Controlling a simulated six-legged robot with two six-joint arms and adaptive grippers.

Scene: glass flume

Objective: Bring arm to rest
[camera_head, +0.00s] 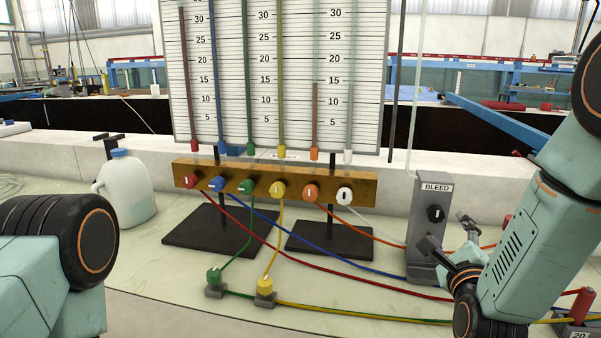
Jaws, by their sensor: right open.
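My right arm (540,220) comes in from the right edge and reaches down and left. Its right gripper (449,232) is open, with its two dark fingers apart in front of the lower right of the grey BLEED block (421,205). A black knob (436,213) on the block stands clear just above and left of the fingers. Nothing shows between the fingers, and I cannot tell if they touch the block. My left arm (50,265) shows at the lower left. Its gripper is out of view.
A wooden manifold (230,183) with several coloured knobs stands before a scale board (300,90) with tubes. Coloured hoses cross the bench to a green fitting (214,278) and a yellow fitting (265,288). A jug (128,190) stands left. A red-handled valve (580,307) is lower right.

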